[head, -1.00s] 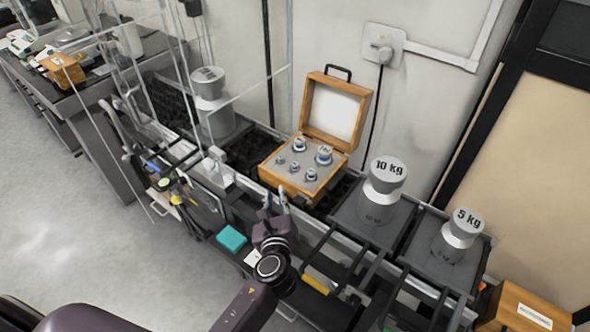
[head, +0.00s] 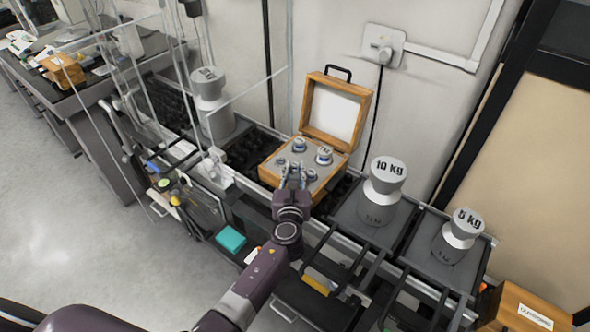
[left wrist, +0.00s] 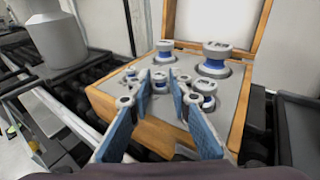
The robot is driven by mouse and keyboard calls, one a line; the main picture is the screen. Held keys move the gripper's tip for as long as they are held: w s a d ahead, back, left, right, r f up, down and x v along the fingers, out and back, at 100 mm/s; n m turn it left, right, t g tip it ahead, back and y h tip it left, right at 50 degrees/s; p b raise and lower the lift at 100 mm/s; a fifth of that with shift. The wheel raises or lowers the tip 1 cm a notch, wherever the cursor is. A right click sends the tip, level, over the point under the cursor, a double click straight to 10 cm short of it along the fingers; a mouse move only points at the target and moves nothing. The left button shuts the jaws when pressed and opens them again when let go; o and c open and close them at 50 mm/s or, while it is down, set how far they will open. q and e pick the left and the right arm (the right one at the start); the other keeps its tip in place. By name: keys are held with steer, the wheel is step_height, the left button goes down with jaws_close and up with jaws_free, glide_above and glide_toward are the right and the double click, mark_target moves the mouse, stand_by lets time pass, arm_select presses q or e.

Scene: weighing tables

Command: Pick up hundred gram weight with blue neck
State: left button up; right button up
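The open wooden box (head: 340,143) holds several grey weights with blue necks in a grey insert. It also shows in the left wrist view (left wrist: 150,135). My left gripper (head: 294,170) is over the box's front part and hides some small weights. In the left wrist view my left gripper (left wrist: 158,80) is open, its blue-padded fingers spread. A small weight (left wrist: 160,82) shows between the fingertips, with no clear grip on it. Another small weight (left wrist: 206,92) is just right of the right finger. Two larger weights (left wrist: 215,58) (left wrist: 165,51) stand behind. Their labels are too small to read. My right gripper is out of view.
The box lid stands open at the back. A 10 kg weight (head: 386,180) and a 5 kg weight (head: 460,235) stand to the right. Another large weight (head: 210,95) stands left. A teal block (head: 231,239) lies in front, below the rail.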

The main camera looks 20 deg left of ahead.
arm_select(q)
steer(key=shift+c, duration=0.2)
steer(key=shift+s, duration=0.1)
jaws_close()
steer(key=shift+r, duration=0.1)
steer(key=shift+r+p, duration=0.35)
steer(key=shift+r, duration=0.15)
step_height(320, 180, up, 19)
steer(key=p, duration=0.6)
